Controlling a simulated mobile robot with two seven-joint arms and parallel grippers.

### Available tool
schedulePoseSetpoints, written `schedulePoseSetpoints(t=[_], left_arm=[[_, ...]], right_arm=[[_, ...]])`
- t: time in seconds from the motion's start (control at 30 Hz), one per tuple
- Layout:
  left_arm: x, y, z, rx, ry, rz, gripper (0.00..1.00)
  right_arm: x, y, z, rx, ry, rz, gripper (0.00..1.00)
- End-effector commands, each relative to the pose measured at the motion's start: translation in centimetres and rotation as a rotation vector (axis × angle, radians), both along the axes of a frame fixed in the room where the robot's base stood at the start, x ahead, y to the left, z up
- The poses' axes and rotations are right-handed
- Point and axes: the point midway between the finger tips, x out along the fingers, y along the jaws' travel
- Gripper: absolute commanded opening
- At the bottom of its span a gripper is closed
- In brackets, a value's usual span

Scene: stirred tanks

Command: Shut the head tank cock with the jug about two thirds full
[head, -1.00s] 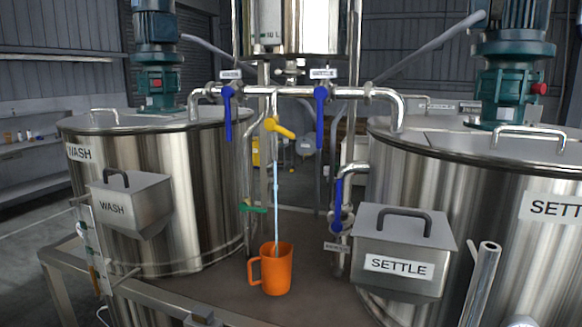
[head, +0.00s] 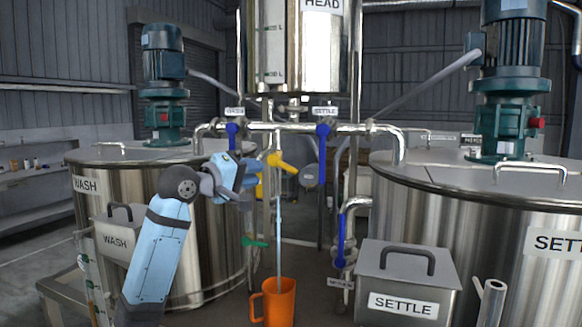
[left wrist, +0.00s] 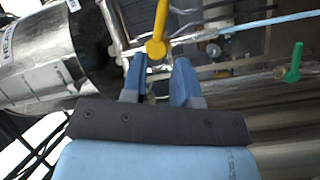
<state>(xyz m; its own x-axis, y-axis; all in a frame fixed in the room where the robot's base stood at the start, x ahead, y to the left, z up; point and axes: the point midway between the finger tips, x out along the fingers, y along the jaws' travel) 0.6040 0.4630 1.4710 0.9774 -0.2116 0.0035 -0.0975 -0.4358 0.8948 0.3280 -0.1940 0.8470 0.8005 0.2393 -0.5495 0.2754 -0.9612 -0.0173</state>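The head tank (head: 297,45) hangs at top centre. Its cock has a yellow handle (head: 284,163), slanting down to the right. A thin pale-blue stream (head: 279,240) falls from the outlet into the orange jug (head: 283,305), upright below with its handle to the left. The level inside the jug cannot be seen. My left gripper (head: 256,172) is just left of the cock. In the left wrist view its two blue fingers (left wrist: 161,66) are apart and empty, with the yellow handle (left wrist: 160,25) just beyond the tips. My right gripper is not in view.
Blue-handled valves (head: 322,150) hang either side of the cock on the crossing pipe. A green handle (head: 255,241) sits lower left of the stream. The wash tank (head: 215,240) stands left, the settle tank (head: 500,220) right, with a settle box (head: 405,265) in front.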

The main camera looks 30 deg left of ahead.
Motion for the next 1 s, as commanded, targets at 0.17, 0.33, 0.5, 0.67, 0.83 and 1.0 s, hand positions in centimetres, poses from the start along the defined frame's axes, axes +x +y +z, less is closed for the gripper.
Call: schedulePoseSetpoints(t=[0.17, 0.33, 0.5, 0.67, 0.83, 1.0], left_arm=[[3.7, -0.9, 0.2, -0.001, 0.003, -0.002, 0.27], [7.3, -1.7, 0.2, 0.000, 0.003, -0.002, 0.27], [10.0, -2.2, 0.1, 0.001, 0.003, 0.000, 0.27], [11.4, -2.6, 0.0, 0.003, 0.003, -0.002, 0.27], [11.7, -2.7, -0.1, 0.003, 0.002, -0.001, 0.27], [11.7, -2.6, -0.1, 0.003, 0.002, -0.001, 0.27]], right_arm=[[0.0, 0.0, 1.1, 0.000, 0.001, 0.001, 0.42], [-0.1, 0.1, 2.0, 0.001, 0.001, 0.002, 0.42], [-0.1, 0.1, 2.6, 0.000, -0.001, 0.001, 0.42], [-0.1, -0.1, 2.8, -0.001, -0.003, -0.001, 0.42], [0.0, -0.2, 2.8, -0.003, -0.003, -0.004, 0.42], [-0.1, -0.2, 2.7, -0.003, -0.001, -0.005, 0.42]])
